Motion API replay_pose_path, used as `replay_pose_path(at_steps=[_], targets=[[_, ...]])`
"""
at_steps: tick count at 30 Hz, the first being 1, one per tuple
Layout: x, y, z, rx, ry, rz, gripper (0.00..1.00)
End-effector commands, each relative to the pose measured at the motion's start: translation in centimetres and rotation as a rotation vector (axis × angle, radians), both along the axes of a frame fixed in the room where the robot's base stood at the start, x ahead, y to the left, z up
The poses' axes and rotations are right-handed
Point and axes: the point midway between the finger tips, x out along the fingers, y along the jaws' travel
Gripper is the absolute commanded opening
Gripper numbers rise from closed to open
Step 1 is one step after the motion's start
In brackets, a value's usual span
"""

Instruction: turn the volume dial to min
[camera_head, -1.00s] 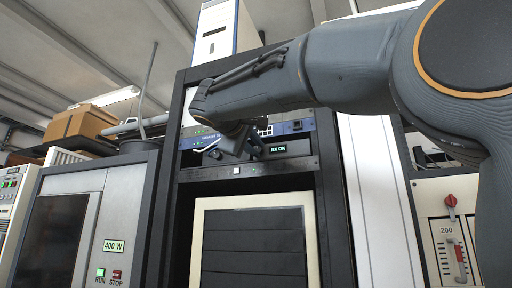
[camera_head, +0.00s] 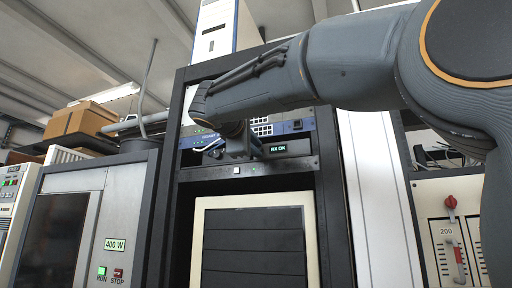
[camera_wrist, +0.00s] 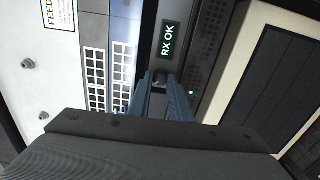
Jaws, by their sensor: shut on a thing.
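My gripper (camera_wrist: 160,84) is at the rack panel in the wrist view, with its two blue-grey fingers close together around a small dark knob, which I take for the volume dial (camera_wrist: 159,77). Only a little of the dial shows between the fingertips, so its pointer and marks are hidden. The lit "RX OK" display (camera_wrist: 169,40) is just beyond the fingertips. In the head view my gripper (camera_head: 248,152) reaches the panel left of the display (camera_head: 278,149), and my arm hides the dial.
Below the display is a panel with a white button (camera_head: 236,170) and a beige-framed louvred unit (camera_head: 254,202). Left stands a grey cabinet (camera_head: 122,205) marked 400 W with RUN and STOP buttons. Right is a unit with red levers (camera_head: 450,203).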

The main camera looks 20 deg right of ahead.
Motion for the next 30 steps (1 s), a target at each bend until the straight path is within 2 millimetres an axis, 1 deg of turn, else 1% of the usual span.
replay_pose_path(at_steps=[7, 8, 9, 11, 19, 22, 26, 30], targets=[[0.0, 0.1, 0.0, 0.001, -0.001, 0.002, 0.00], [0.0, 0.1, 0.0, 0.001, -0.001, 0.002, 0.21], [0.0, 0.1, 0.0, 0.001, -0.001, 0.002, 0.28], [0.0, 0.0, 0.0, 0.001, -0.001, 0.001, 0.37], [0.0, 0.0, 0.0, 0.001, -0.001, -0.001, 0.37], [-0.4, 0.3, 0.0, 0.002, -0.001, 0.000, 0.37], [-1.8, 1.4, -0.1, 0.003, -0.003, 0.003, 0.37], [-3.7, 2.8, -0.1, 0.001, -0.002, 0.005, 0.37]])
